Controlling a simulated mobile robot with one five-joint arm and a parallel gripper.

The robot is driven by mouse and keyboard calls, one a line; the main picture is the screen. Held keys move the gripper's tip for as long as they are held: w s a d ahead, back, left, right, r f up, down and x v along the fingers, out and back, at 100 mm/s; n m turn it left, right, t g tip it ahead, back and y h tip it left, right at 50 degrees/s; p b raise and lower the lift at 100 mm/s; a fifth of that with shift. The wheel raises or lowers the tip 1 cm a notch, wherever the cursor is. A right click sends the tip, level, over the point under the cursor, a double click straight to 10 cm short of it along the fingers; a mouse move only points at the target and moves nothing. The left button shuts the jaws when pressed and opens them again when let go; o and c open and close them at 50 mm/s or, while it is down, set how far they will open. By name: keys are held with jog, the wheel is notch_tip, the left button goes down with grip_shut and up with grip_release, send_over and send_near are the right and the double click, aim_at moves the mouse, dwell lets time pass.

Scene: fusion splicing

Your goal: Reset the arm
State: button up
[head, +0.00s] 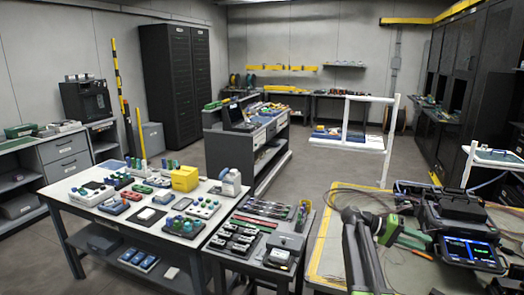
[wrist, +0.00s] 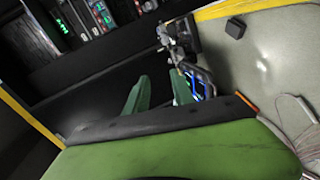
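My gripper (wrist: 160,77) shows in the wrist view as two green fingers standing apart, with nothing held between them. In the head view my dark arm rises at the lower right and bends, and my green gripper (head: 416,240) points right over the yellow-edged bench (head: 322,262). A dark splicing machine (head: 458,215) with a lit screen (head: 468,249) stands just right of the gripper, and I see no contact. Part of a blue-lit device shows beyond the right finger in the wrist view (wrist: 198,82).
A white-topped table (head: 95,215) at left holds several small devices and a yellow box (head: 185,178). A dark cart (head: 262,262) with tools stands between it and the bench. White post frames (head: 390,140) rise behind the bench. Thin cables lie on the bench. Open floor lies beyond.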

jog(key=s+a+f+n+t+y+b, duration=0.2)
jog(key=s+a+f+y+b, duration=0.15)
jog(key=a+f, duration=0.85)
jog(key=s+a+f+n+t+y+b, duration=0.25)
jog(key=a+f+y+b, duration=0.2)
jog(key=a+f, duration=0.7)
jog(key=s+a+f+n+t+y, duration=0.1)
jog(key=s+a+f+y, duration=0.2)
jog(key=a, duration=0.3)
jog(key=s+a+f+y, duration=0.2)
jog(key=a+y, duration=0.1)
jog(key=a, duration=0.4)
notch_tip(320, 180, up, 14)
jog(key=a+p, duration=0.1)
jog(key=p, duration=1.2)
jog(key=shift+w+n+p, duration=0.25)
jog(key=shift+n+p, duration=0.05)
jog(key=shift+n, duration=0.05)
jog(key=shift+a, duration=0.1)
